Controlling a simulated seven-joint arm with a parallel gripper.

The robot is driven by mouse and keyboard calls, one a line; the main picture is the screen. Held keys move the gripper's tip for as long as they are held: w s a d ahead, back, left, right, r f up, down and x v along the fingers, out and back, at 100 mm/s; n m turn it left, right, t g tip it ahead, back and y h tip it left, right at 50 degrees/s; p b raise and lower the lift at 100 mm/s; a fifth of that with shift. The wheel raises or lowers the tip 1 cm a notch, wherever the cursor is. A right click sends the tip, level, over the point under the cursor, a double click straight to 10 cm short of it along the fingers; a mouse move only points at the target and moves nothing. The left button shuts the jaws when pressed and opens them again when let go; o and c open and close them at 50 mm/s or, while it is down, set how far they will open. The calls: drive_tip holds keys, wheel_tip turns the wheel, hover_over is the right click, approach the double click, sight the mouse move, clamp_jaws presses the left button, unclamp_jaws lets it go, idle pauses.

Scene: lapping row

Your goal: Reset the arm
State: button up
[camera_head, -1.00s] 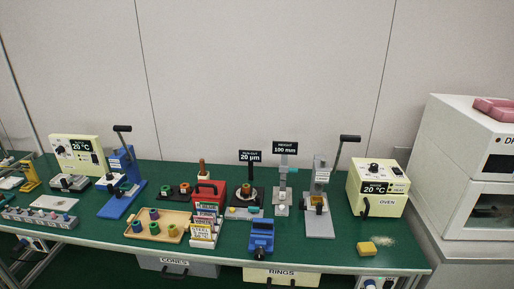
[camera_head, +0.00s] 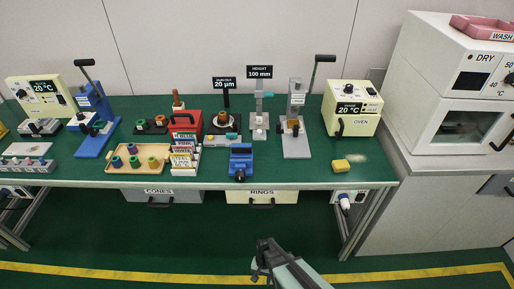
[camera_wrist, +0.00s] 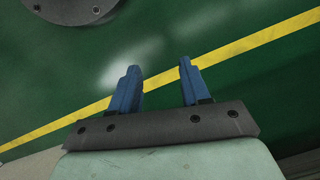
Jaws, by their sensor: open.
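My gripper (camera_head: 262,274) shows at the bottom middle of the head view, low in front of the bench and well apart from it. In the wrist view, the two blue fingers of my gripper (camera_wrist: 158,80) stand apart with nothing between them. My arm's pale link runs to the lower right in the head view.
The green bench (camera_head: 290,170) carries a yellow sponge (camera_head: 341,166), a blue vise (camera_head: 241,160), a wooden tray (camera_head: 117,168), presses and an oven (camera_head: 352,107). A white dryer cabinet (camera_head: 455,95) stands at right. The floor (camera_head: 150,235) before the bench is clear.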

drive_tip(key=s+d+r+n+g, duration=0.1)
drive_tip(key=s+d+r+g, duration=0.1)
drive_tip(key=s+d, duration=0.5)
drive_tip(key=s+d+r+n+g, duration=0.1)
drive_tip(key=s+d+r+n, duration=0.1)
drive_tip(key=s+d+r, duration=0.2)
drive_tip(key=s+d, duration=0.3)
drive_tip(key=s, duration=0.2)
drive_tip(key=shift+d+r+g+h, duration=0.25)
drive_tip(key=shift+d+g+h, duration=0.05)
drive_tip(key=shift+d+g, duration=0.1)
drive_tip(key=shift+s, duration=0.1)
